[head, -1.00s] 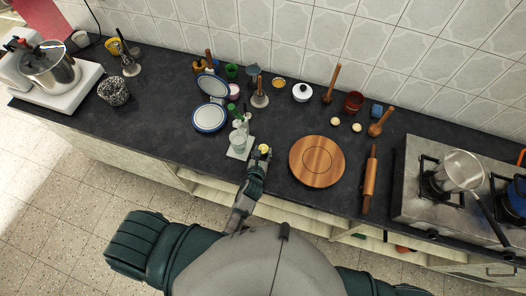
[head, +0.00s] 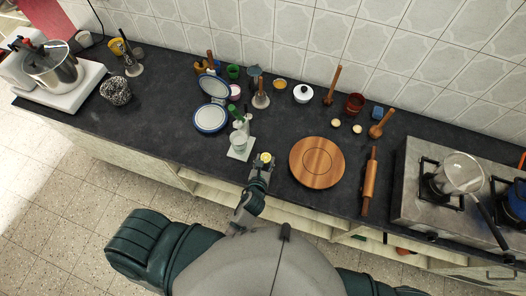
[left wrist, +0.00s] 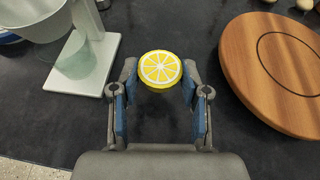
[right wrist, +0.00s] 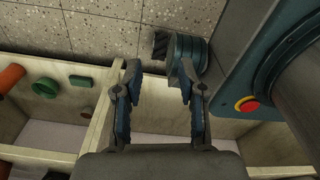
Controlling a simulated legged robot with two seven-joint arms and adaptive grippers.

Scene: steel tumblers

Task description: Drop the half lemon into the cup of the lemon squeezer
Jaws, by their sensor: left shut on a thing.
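The half lemon (left wrist: 160,69) is yellow, with its cut face toward the camera in the left wrist view. My left gripper (left wrist: 158,82) is shut on it, with a finger on each side. In the head view the lemon (head: 265,158) is at the tip of my left gripper (head: 262,164), over the counter's front part. The lemon squeezer (head: 240,142), pale with a white base and green parts, stands just left of the gripper. It is partly cut off in the left wrist view (left wrist: 90,65). My right gripper (right wrist: 160,97) is open and empty, low by the cabinet front.
A round wooden board (head: 317,162) lies close to the right of the left gripper, with a rolling pin (head: 370,180) beyond. A blue-rimmed dish (head: 210,118) is left of the squeezer. Open drawers (right wrist: 70,115) lie under the right gripper.

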